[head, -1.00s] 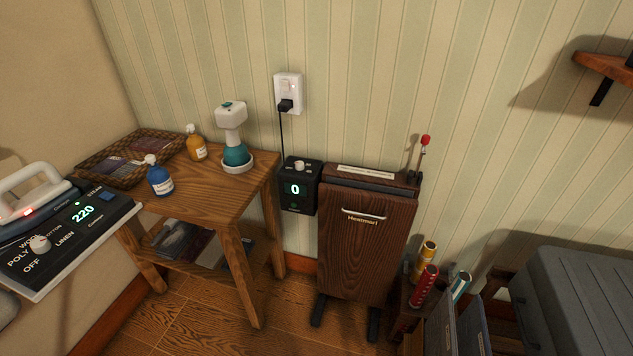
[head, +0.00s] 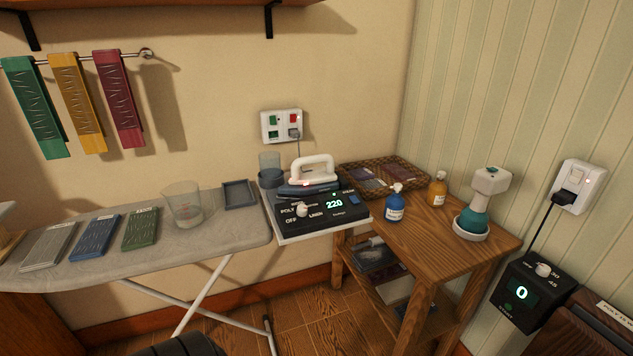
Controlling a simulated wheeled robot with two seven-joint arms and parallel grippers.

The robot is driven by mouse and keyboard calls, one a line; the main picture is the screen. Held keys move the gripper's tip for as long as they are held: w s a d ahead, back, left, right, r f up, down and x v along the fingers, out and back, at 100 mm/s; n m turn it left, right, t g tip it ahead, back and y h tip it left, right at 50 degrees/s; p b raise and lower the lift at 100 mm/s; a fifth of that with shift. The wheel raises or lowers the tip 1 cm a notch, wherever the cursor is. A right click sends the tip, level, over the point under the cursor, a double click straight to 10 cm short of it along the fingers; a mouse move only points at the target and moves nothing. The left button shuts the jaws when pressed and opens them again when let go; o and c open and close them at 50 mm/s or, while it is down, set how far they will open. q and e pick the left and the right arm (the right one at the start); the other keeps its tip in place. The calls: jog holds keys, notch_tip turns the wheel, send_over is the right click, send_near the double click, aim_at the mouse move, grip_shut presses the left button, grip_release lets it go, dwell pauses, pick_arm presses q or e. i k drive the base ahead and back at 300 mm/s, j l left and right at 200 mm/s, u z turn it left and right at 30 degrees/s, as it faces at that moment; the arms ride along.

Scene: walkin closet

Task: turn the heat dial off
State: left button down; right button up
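The iron station's black control panel (head: 325,214) is at the end of the ironing board in the head view. Its white dial knob (head: 301,210) sits among the labels OFF, POLY and LINEN, with other labels hard to read. The green display (head: 334,204) reads 220. The knob's pointer direction is too small to tell for sure. A white-handled iron (head: 313,170) rests on the station behind the panel, with a small red light showing. Neither of my grippers is in view.
The ironing board (head: 120,253) holds folded cloths and a clear cup (head: 183,204). A wooden table (head: 424,232) with bottles stands right of the station. A separate timer box (head: 530,294) reading 0 has its own white knob. A socket (head: 282,126) is on the wall behind.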

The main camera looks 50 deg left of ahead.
aim_at(302, 208)
jog(key=u, duration=1.5)
